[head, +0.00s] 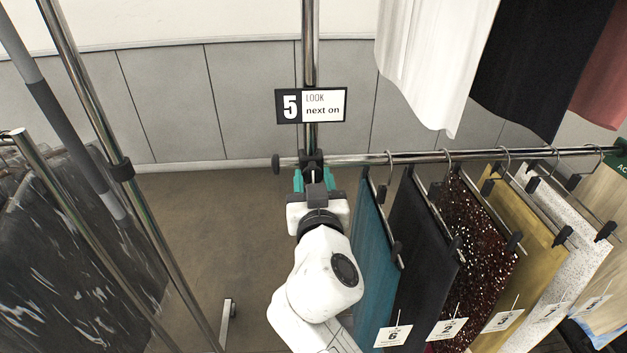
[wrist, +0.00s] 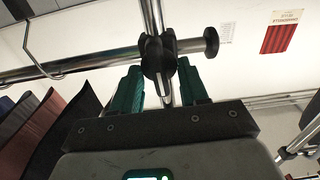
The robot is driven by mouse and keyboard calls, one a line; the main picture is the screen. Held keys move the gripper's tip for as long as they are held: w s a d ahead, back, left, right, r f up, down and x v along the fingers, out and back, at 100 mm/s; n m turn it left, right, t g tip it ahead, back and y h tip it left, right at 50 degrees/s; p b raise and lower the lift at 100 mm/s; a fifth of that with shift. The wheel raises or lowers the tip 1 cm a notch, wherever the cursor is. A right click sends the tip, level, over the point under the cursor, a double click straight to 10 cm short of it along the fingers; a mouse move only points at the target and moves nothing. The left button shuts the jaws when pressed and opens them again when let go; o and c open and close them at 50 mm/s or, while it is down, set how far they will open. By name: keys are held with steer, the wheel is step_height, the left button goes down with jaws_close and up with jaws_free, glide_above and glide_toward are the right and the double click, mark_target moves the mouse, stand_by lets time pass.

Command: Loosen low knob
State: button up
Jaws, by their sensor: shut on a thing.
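The low knob (wrist: 158,62) is dark and lobed, on the clamp where the low rail crosses the chrome upright. In the head view the dark clamp (head: 312,158) shows just below the number 5 sign, and my gripper partly covers the knob. My gripper (head: 313,180) reaches up to it from below, with its teal fingers one on each side. In the wrist view my gripper (wrist: 160,84) is shut on the knob between the fingers. The exact contact faces are hidden.
The low rail (head: 350,159) has a dark end cap (head: 276,164) at left. Several fabric panels on hangers, the nearest a teal panel (head: 372,250), hang close to the right of my arm. A white garment (head: 430,60) hangs above. Bare floor (head: 215,215) lies left of my arm.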

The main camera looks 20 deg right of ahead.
steer(key=n, duration=0.4)
steer(key=shift+a, duration=0.15)
steer(key=n+p, duration=0.1)
steer(key=n, duration=0.3)
steer(key=shift+a+n, duration=0.1)
steer(key=shift+n, duration=0.2)
steer(key=n+p, duration=0.2)
steer(key=n, duration=0.2)
steer(key=shift+w+n, duration=0.1)
steer(key=shift+n, duration=0.2)
steer(key=shift+a+f+n+p, duration=0.15)
steer(key=shift+n+p, duration=0.35)
steer(key=shift+n, duration=0.6)
steer(key=shift+d+f+n+p, duration=0.1)
steer(key=shift+n+p, duration=0.35)
steer(key=shift+n, duration=0.65)
steer(key=shift+a, duration=0.1)
steer(key=o, duration=1)
steer(key=shift+f, duration=0.1)
